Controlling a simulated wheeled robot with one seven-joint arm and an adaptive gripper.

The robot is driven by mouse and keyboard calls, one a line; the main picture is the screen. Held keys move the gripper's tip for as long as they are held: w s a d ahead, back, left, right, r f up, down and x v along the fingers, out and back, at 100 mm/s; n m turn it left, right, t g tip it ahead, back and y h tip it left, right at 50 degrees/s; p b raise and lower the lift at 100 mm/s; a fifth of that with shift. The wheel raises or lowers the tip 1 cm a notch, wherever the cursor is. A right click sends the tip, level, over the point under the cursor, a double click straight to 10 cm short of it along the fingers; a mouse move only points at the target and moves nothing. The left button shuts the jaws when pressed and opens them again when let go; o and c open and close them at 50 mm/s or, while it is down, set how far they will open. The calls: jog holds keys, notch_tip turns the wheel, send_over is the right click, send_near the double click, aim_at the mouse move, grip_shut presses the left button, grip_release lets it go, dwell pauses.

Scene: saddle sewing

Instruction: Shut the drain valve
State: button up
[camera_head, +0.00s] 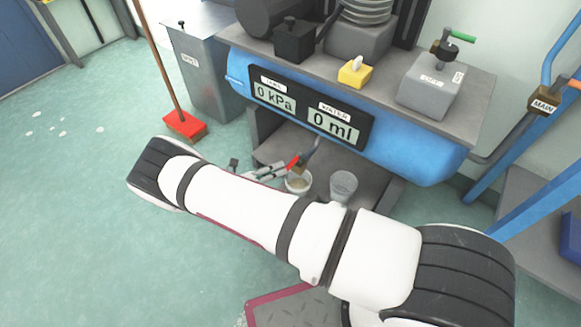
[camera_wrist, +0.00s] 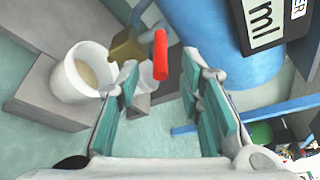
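The drain valve has a red lever (camera_wrist: 160,55) and a brass body (camera_wrist: 127,47) under the blue tank (camera_wrist: 210,35). In the head view the red lever (camera_head: 293,161) shows below the tank's displays, next to my gripper (camera_head: 272,171). In the wrist view my gripper (camera_wrist: 159,72) is open, with teal pads on both fingers. The lever's lower end lies between the fingertips in the picture, with a visible gap on each side. I cannot tell its exact depth between them. The lever appears near upright in the wrist view. The valve is partly hidden in the head view.
A white cup with beige contents (camera_wrist: 84,72) stands close to the left finger. A clear beaker (camera_head: 343,183) stands right of the cup. The tank displays (camera_head: 308,112) read 0 kPa and 0 ml.

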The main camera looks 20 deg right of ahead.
aim_at(291, 164)
jog(key=b+x, duration=0.1)
jog(key=x, duration=0.5)
jog(key=shift+d+f, duration=0.1)
jog(key=shift+d, duration=0.15)
grip_shut()
